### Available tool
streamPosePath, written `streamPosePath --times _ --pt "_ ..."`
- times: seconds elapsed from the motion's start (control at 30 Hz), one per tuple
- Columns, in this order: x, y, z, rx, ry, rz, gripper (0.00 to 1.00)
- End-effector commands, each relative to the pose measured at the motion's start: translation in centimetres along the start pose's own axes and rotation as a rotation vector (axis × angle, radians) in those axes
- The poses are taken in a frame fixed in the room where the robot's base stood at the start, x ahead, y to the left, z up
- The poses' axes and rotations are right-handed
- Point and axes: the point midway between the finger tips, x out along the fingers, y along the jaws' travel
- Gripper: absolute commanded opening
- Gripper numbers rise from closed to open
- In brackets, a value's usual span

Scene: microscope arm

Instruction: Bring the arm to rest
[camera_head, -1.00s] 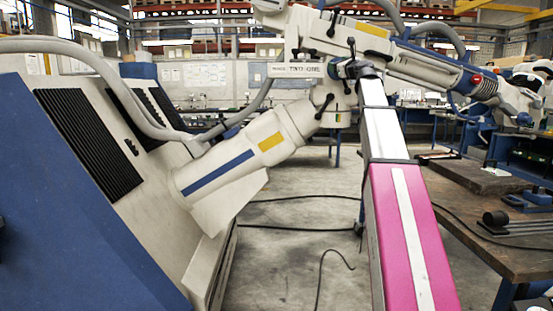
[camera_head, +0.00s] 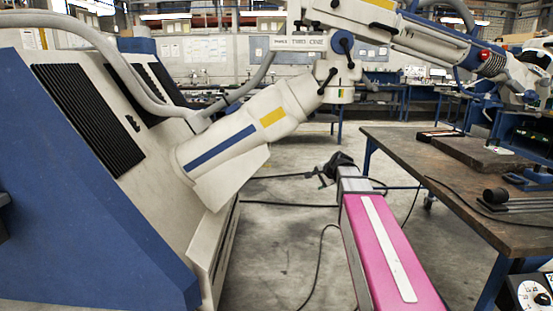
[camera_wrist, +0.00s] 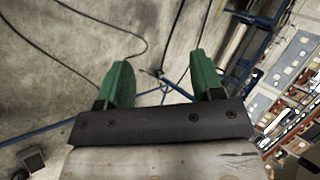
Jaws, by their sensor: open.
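The microscope arm, a large white jointed arm, spans the head view. Its thick lower link (camera_head: 245,135) has a blue stripe and a yellow patch. Its upper part (camera_head: 440,45) reaches to the right, and its top is cut off. A blue round knob (camera_head: 342,42) sits at the joint. My gripper's two green fingers show in the wrist view (camera_wrist: 160,62), spread apart with nothing between them. Floor and cables lie beyond them. In the head view my pink arm is lowered, its dark end apart from and below the microscope arm.
A blue and white cabinet (camera_head: 90,190) with black vents fills the left. A dark-topped workbench (camera_head: 465,205) stands at the right, with a black roller and rods (camera_head: 515,203) on it. Black cables (camera_head: 318,262) lie on the floor. Some floor between cabinet and bench is clear.

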Motion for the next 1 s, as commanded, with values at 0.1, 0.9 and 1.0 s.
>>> streamPosePath --times 0.1,0.9,1.0 --pt "1.5 6.4 3.1 -0.151 -0.036 0.13 0.61" --pt "0.8 33.3 15.4 -0.916 -0.444 0.691 0.61" --pt "0.8 33.3 15.4 -0.919 -0.447 0.693 0.61"
